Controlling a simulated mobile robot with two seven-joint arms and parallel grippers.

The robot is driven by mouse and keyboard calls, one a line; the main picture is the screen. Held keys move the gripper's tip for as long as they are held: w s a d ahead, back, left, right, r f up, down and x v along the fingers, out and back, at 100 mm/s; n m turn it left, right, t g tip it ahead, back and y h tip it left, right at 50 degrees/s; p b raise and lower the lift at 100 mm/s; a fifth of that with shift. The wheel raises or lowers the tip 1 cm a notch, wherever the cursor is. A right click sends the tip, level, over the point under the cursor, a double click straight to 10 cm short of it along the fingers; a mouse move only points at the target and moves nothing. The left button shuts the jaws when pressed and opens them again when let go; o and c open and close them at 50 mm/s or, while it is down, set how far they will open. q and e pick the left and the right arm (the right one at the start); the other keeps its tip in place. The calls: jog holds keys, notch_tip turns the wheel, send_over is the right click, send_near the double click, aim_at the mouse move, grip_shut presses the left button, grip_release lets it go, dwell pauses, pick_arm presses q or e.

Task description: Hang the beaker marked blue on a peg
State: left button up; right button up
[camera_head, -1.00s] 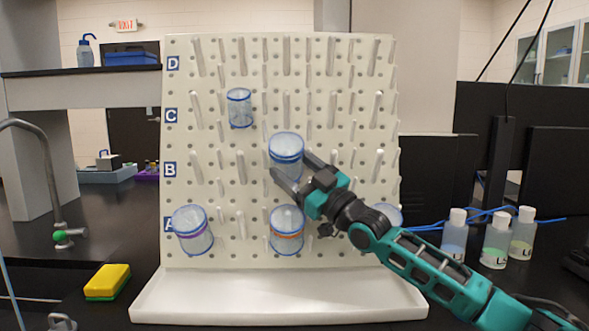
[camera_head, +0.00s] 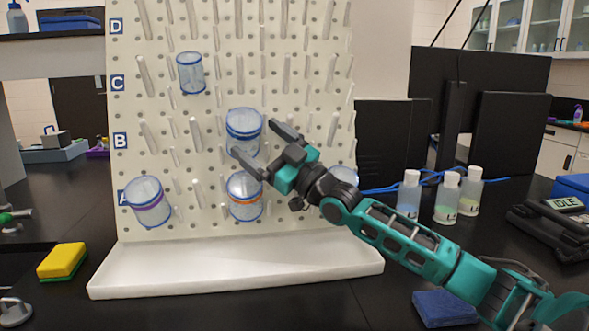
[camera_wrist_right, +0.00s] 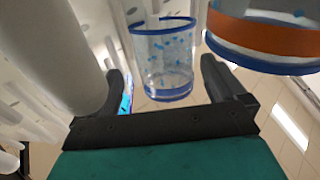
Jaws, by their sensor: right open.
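The beaker with the blue band (camera_head: 243,128) is at a peg in row B of the pegboard (camera_head: 215,120). My right gripper (camera_head: 254,139) is open at this beaker, one finger at its lower left and the other at its right. In the right wrist view the blue-banded beaker (camera_wrist_right: 163,65) shows between the two spread fingers (camera_wrist_right: 168,92), with visible gaps at its sides. The peg inside it is hard to make out. My left gripper is not in view.
Beakers with an orange band (camera_head: 245,197) and a purple band (camera_head: 149,203) hang in row A. Another beaker (camera_head: 190,73) hangs near row C, and one (camera_head: 344,175) is partly hidden behind my right arm. Several other pegs are bare. A white tray (camera_head: 230,268) lies below.

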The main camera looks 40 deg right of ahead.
jog(key=v, duration=0.9)
jog(key=shift+s+b, duration=0.25)
jog(key=shift+b, duration=0.05)
jog(key=shift+f, duration=0.15)
